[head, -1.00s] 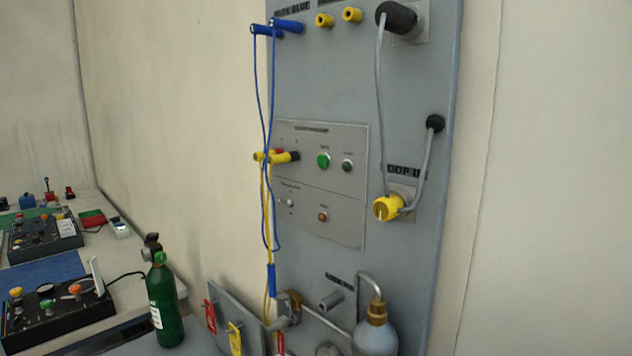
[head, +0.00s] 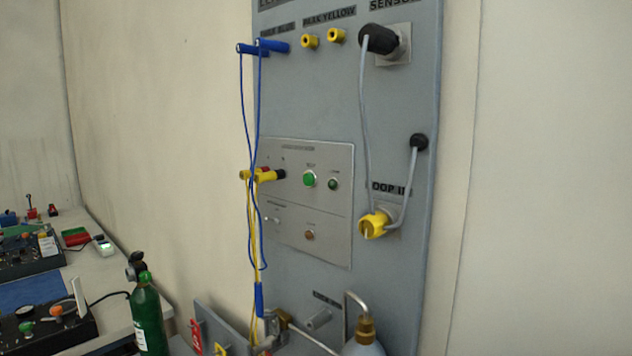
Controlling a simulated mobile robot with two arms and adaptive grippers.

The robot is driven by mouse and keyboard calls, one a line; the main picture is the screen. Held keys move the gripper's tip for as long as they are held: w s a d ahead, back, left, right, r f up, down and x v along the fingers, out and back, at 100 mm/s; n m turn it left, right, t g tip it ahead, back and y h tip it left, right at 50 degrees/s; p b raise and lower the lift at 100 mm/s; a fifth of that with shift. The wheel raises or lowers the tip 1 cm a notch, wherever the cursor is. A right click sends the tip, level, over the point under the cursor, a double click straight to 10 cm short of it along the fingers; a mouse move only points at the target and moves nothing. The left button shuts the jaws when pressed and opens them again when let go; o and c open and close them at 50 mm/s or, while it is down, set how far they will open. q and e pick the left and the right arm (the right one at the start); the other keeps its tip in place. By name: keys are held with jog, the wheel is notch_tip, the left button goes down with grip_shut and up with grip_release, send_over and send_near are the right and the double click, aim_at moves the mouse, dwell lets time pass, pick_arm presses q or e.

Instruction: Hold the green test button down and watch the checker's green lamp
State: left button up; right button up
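The checker panel (head: 320,230) is a light grey plate on the tall grey board. Its green test button (head: 309,179) is the larger round green knob in the upper half. A smaller dark green lamp (head: 333,184) sits just right of it and looks unlit. Nothing touches the button. Two yellow plugs (head: 262,175) sit in the sockets at the panel's upper left, with yellow leads hanging down. Neither of my grippers is in view.
Blue plugs (head: 272,45) and hanging blue leads are at the board's top left. A grey cable runs from a black connector (head: 378,39) to a yellow plug (head: 375,224). A green bottle (head: 148,318) stands lower left, beside a bench with control boxes (head: 48,325).

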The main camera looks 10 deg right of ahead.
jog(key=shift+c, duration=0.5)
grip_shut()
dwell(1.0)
